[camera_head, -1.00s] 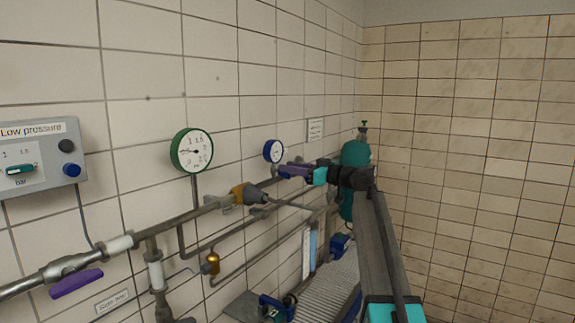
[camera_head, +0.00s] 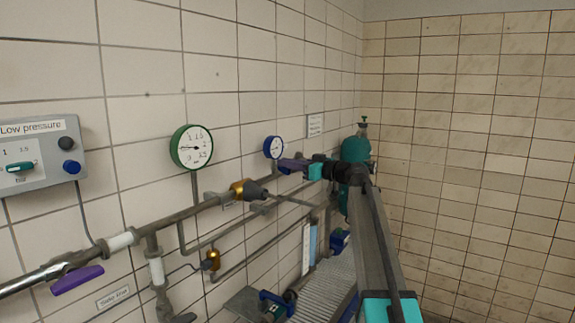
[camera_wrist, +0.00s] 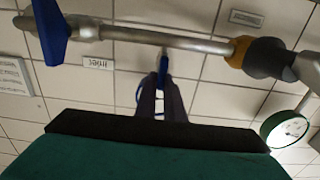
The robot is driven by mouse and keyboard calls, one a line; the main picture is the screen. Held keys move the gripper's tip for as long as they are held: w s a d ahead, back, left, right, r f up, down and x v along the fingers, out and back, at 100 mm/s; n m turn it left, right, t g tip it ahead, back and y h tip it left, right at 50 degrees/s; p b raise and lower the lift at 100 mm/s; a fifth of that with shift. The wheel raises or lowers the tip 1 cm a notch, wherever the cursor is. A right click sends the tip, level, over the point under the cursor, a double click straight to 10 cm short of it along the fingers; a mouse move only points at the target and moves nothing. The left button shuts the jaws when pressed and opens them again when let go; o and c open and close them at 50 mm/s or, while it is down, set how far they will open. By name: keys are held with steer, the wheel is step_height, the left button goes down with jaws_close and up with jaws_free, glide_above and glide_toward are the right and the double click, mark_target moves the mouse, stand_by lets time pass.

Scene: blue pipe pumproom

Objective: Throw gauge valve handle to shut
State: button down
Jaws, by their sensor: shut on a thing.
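My gripper (camera_head: 284,166) is at the wall pipework, just below and right of the small blue-rimmed gauge (camera_head: 273,147) in the head view. In the wrist view, its dark purple fingers (camera_wrist: 161,98) point away from the camera and are shut on the small blue gauge valve handle (camera_wrist: 163,67). The handle's far end shows beyond the fingertips, and the rest is hidden between them. A strip of the blue gauge rim shows beside the fingers. In the head view my gripper hides the handle.
A green-rimmed gauge (camera_head: 191,147) and a brass fitting (camera_head: 243,190) are to the left on the pipe. A purple lever (camera_head: 77,280) and the Low pressure panel (camera_head: 38,155) are farther left. A teal cylinder (camera_head: 356,150) stands behind my arm.

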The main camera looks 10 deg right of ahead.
steer(key=shift+f+m+b, duration=0.1)
steer(key=shift+m+b, duration=0.2)
steer(key=shift+b, duration=0.1)
steer(key=m+b, duration=0.1)
steer(key=m, duration=0.4)
steer(key=w+d+f+m+b, duration=0.1)
steer(key=m, duration=0.5)
steer(key=f+m, duration=0.1)
steer(key=m, duration=0.5)
steer(key=shift+w+d+b, duration=0.2)
steer(key=shift+d+b, duration=0.05)
steer(key=shift+b, duration=0.15)
steer(key=shift+f+m, duration=0.1)
steer(key=shift+m, duration=0.2)
steer(key=c, duration=1.9)
jaws_free()
steer(key=shift+o, duration=0.2)
steer(key=shift+s+d, duration=0.15)
